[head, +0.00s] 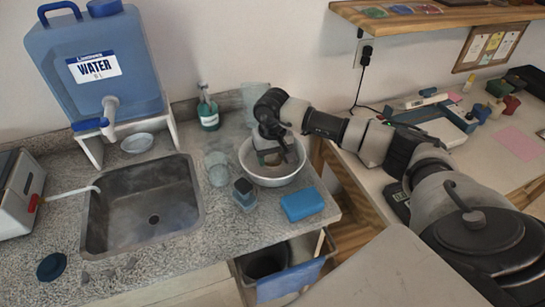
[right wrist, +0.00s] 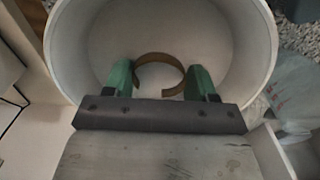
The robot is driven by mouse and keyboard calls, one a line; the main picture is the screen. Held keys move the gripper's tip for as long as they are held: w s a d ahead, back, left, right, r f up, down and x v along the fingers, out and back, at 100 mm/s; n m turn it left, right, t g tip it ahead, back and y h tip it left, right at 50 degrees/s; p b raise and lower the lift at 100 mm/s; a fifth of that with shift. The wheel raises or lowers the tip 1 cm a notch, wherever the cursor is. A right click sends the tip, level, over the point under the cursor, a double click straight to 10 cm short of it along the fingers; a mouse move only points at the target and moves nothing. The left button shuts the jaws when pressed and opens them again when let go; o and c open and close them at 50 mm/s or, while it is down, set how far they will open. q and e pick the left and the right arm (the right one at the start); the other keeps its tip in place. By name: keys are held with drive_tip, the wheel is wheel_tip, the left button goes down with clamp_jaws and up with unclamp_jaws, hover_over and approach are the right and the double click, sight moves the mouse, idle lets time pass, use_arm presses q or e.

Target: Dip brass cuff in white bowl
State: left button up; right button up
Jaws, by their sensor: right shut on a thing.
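The white bowl (head: 304,153) stands on the granite counter, right of the sink. My right gripper (head: 272,158) reaches down into it from above. In the right wrist view the brass cuff (right wrist: 161,58), an open ring, sits between the green fingers of my right gripper (right wrist: 160,80), which is shut on it. The cuff is over the inside of the white bowl (right wrist: 215,28); I cannot tell whether it touches the bottom. In the head view the cuff is hidden by the gripper. My left gripper is not in view.
The sink (head: 145,205) and a blue water tank (head: 95,65) lie farther left.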

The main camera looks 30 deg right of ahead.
drive_tip(key=shift+r, duration=0.75)
drive_tip(key=shift+f+b, duration=0.65)
drive_tip(key=shift+f, duration=0.15)
drive_tip(key=shift+r+p, duration=0.3)
drive_tip(key=shift+r, duration=0.5)
drive_tip(key=shift+f+b, duration=0.8)
drive_tip(key=shift+r+p, duration=0.3)
drive_tip(key=shift+r, duration=0.5)
drive_tip(key=shift+f+b, duration=0.8)
drive_tip(key=shift+r+p, duration=0.35)
drive_tip(key=shift+r, duration=0.45)
drive_tip(key=shift+f+b, duration=0.8)
drive_tip(key=shift+b, duration=0.05)
